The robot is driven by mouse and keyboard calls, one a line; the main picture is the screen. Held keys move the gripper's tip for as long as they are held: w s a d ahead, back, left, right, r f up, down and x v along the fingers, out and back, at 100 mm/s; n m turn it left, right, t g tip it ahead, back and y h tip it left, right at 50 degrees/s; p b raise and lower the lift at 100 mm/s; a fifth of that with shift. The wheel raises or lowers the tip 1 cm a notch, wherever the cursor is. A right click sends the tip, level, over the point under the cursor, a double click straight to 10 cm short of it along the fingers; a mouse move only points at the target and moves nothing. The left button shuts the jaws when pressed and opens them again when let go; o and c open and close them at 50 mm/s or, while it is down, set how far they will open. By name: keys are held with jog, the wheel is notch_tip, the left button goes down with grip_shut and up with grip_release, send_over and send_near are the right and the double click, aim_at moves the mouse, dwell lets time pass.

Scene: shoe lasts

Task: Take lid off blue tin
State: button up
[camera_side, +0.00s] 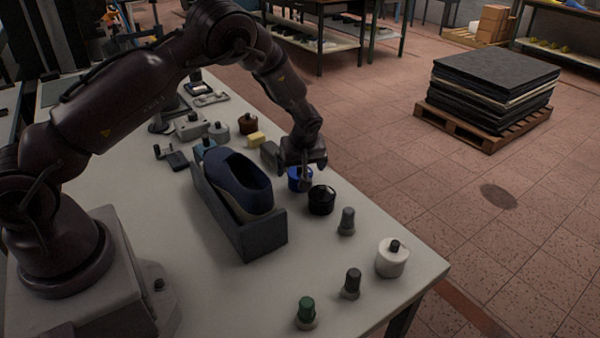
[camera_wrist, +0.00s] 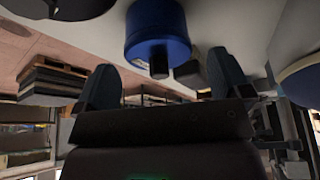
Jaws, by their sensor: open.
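The blue tin (camera_side: 296,184) stands on the table beneath my gripper (camera_side: 304,172), which partly hides it in the side view. In the wrist view the blue tin (camera_wrist: 157,20) is at the top centre, with its blue lid (camera_wrist: 150,50) on it and a dark knob (camera_wrist: 159,66) on the lid. My gripper (camera_wrist: 163,76) is open, with one finger to each side of the knob in the picture. The fingers look apart from the knob; I cannot tell how far its top lies between them.
A black tin (camera_side: 320,200) stands close beside the blue tin. A dark box holding a blue shoe (camera_side: 236,181) lies to the left. A white tin (camera_side: 391,258) and several small knobbed pieces (camera_side: 346,221) stand nearer the front. The table is clear between these.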

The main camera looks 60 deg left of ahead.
jog(key=shift+a+f, duration=0.1)
jog(key=shift+f, duration=0.25)
jog(key=c, duration=1)
jog(key=shift+o, duration=0.2)
